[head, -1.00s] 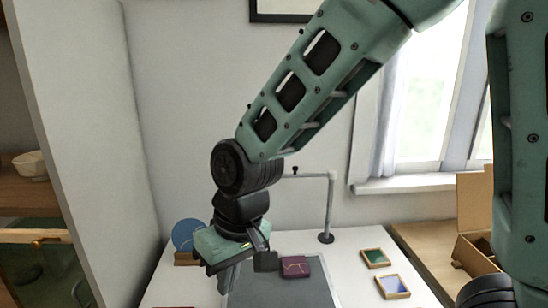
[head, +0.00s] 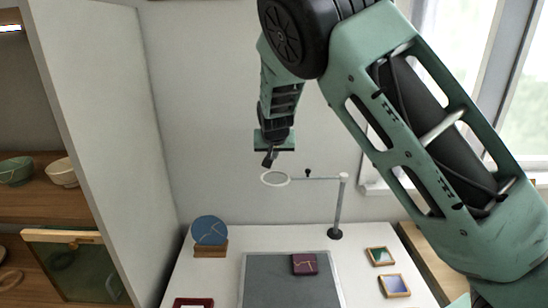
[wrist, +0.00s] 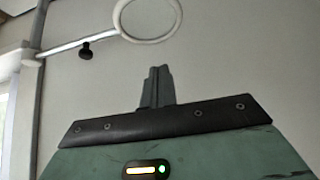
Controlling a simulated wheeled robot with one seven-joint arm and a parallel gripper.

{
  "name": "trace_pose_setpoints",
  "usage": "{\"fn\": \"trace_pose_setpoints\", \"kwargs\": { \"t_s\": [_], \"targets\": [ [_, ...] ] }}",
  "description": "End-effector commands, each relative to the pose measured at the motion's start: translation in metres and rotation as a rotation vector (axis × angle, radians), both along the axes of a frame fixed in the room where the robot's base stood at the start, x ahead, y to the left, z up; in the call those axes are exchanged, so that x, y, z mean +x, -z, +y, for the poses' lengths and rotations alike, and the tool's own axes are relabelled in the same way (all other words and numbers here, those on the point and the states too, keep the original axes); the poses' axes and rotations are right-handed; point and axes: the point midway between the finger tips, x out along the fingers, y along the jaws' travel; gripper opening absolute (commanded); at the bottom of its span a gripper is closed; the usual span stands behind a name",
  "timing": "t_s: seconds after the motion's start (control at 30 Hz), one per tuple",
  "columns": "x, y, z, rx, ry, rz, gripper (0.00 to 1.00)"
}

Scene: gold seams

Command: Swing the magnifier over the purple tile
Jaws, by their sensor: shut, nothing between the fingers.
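The magnifier's pale ring (head: 275,186) hangs at the end of a thin horizontal arm (head: 315,179), pointing left from an upright post (head: 338,208) at the back of the table. A small dark knob (head: 308,172) sits on the arm. The purple tile (head: 304,264), with a gold seam, lies on the grey mat, in front and to the right of the ring. My gripper (head: 268,160) is shut and empty, close to the ring in the head view. In the wrist view the ring (wrist: 150,41) appears beyond my closed fingers (wrist: 155,87); I see no contact.
A blue disc (head: 209,230) stands in a wooden holder at the left. A green tile (head: 380,256) and a blue-violet tile (head: 394,285) lie in wooden frames at the right. The grey mat (head: 285,291) is otherwise mostly clear. A shelf (head: 75,198) stands left.

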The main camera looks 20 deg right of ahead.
Motion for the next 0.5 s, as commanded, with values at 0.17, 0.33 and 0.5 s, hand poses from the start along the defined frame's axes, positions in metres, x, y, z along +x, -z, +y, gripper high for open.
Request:
{"fn": "trace_pose_setpoints", "kwargs": {
  "t_s": [0.17,0.33,0.5],
  "targets": [
    [0.011,0.010,-0.007,-0.007,0.005,-0.005,0.00],
    [0.028,0.034,-0.015,-0.007,0.006,-0.002,0.00],
    [0.044,0.056,-0.022,-0.004,0.006,-0.003,0.00]
  ]
}}
